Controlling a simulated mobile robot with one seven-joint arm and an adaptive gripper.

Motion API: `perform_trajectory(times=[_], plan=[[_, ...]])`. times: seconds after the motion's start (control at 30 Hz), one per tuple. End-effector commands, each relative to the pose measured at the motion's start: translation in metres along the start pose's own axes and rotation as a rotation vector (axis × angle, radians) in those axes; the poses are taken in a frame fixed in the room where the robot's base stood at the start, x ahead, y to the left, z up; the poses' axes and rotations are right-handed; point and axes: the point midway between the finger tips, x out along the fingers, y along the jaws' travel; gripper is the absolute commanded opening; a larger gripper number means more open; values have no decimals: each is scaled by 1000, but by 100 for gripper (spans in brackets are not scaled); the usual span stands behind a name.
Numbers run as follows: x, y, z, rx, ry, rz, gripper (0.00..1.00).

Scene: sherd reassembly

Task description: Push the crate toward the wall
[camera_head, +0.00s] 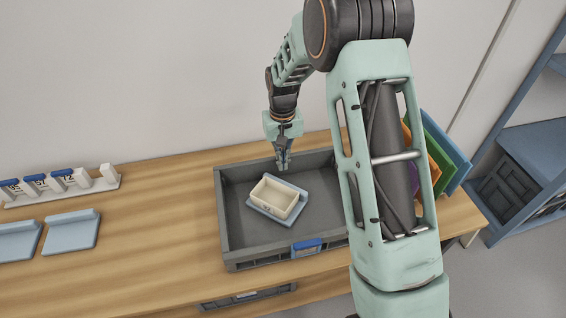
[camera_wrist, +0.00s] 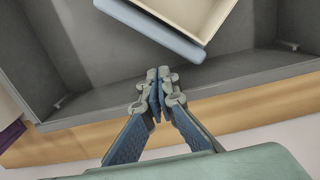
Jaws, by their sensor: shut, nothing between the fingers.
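The crate (camera_head: 245,232) is a grey, open, shallow box on the wooden table, with a blue label on its front side. A strip of bare table lies between its far side and the wall (camera_head: 160,80). My gripper (camera_head: 283,166) points down at the crate's far side, its fingers closed and empty. In the wrist view my gripper (camera_wrist: 158,84) shows its fingertips together over the crate (camera_wrist: 100,93), by that far side; I cannot tell whether they touch it. Inside the crate, a cream box (camera_head: 270,198) sits on a light blue tray (camera_head: 295,209).
On the table (camera_head: 150,235) at left are a rack of labelled pieces (camera_head: 60,185) and two light blue holders (camera_head: 72,231). Coloured panels (camera_head: 447,150) stand at the right, partly behind my arm. A blue shelf unit (camera_head: 530,155) stands right of the table.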

Motion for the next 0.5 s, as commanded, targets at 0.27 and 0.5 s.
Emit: perform_trajectory(times=[0.27, 0.5], plan=[[0, 0, -43, 0, 4, 0, 0], [0, 0, -77, 0, 4, 0, 0]])
